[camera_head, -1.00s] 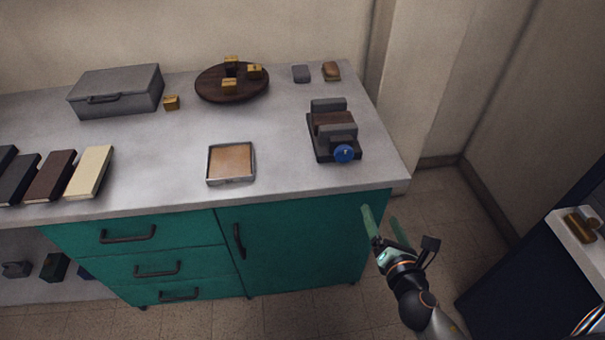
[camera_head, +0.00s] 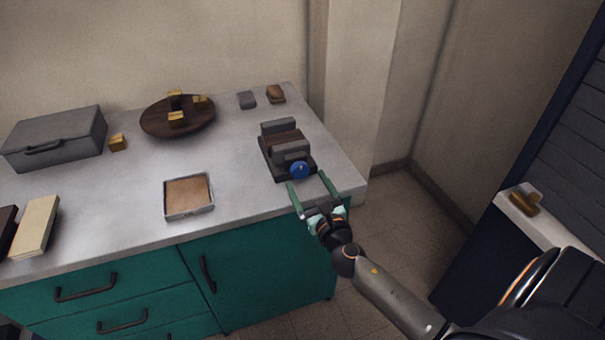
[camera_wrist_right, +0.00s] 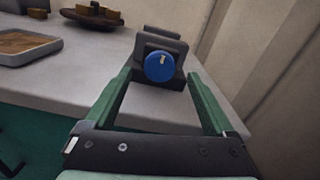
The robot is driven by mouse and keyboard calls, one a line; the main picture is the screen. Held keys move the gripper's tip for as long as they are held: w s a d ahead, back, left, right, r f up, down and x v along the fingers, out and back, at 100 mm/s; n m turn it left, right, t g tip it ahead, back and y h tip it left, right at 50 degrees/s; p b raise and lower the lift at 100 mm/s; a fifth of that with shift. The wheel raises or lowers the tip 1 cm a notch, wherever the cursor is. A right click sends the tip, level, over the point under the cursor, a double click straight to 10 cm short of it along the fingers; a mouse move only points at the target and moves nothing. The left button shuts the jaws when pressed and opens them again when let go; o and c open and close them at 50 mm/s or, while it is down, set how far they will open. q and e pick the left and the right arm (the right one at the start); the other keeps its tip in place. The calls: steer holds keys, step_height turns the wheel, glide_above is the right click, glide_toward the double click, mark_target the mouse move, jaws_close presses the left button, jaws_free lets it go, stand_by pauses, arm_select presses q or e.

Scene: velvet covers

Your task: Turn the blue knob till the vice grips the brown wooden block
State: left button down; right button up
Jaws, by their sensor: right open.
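The vice (camera_head: 290,151) is dark grey and stands near the right end of the counter. The brown wooden block (camera_head: 284,141) sits between its grey jaws; I cannot tell whether they touch it. The blue knob (camera_head: 299,170) is on the vice's front and carries a small pale mark. My right gripper (camera_head: 307,181) is open and empty, its green fingers pointing at the knob from the front. In the right wrist view the knob (camera_wrist_right: 159,66) shows ahead, between and beyond the fingertips (camera_wrist_right: 160,80). The block is hidden there. My left gripper is not in view.
A shallow tray (camera_head: 189,214) lies left of the vice. A round dark board (camera_head: 152,128) with several gold cubes, a grey case (camera_head: 55,152), a grey block (camera_head: 247,100) and a brown piece (camera_head: 276,94) stand farther back. The counter around the vice is clear.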

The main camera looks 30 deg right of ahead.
mark_target(301, 172)
steer(key=shift+x, duration=1.85)
steer(key=c, duration=1.4)
